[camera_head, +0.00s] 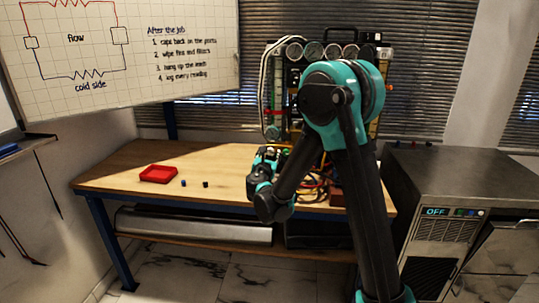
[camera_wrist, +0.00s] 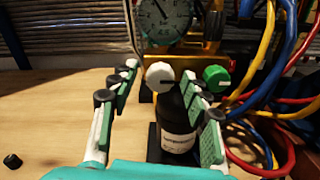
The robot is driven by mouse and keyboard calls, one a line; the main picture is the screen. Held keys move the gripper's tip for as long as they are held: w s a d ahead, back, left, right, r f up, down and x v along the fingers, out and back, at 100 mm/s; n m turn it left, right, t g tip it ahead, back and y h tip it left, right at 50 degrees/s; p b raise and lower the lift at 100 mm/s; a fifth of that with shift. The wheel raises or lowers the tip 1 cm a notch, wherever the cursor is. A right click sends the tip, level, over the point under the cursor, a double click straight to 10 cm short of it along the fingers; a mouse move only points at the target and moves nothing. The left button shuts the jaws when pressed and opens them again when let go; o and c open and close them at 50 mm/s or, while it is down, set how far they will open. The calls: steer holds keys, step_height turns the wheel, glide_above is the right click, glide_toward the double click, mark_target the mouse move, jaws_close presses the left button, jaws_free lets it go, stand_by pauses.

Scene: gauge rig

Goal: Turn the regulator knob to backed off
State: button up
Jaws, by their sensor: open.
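In the wrist view a white round knob (camera_wrist: 159,75) with a dark line sits below a round pressure gauge (camera_wrist: 162,18). A green knob (camera_wrist: 215,76) with a pale line is to its right. I cannot tell for certain which is the regulator knob. My gripper (camera_wrist: 160,88) is open, its green-padded fingers spread left and right of the white knob in the picture; no contact shows. In the head view my gripper (camera_head: 264,160) is at the rig's front over the bench, and my arm hides much of the rig (camera_head: 294,60).
A dark labelled bottle (camera_wrist: 176,125) stands below the white knob, between my fingers in the picture. Red, blue and yellow hoses (camera_wrist: 272,95) crowd the right. A red tray (camera_head: 158,174) and two small caps (camera_head: 205,184) lie on the bench (camera_head: 120,180); its left part is mostly clear.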

steer(key=shift+s, duration=0.1)
steer(key=s, duration=1.1)
steer(key=shift+s+a, duration=0.35)
steer(key=shift+s, duration=0.05)
steer(key=shift+s, duration=0.1)
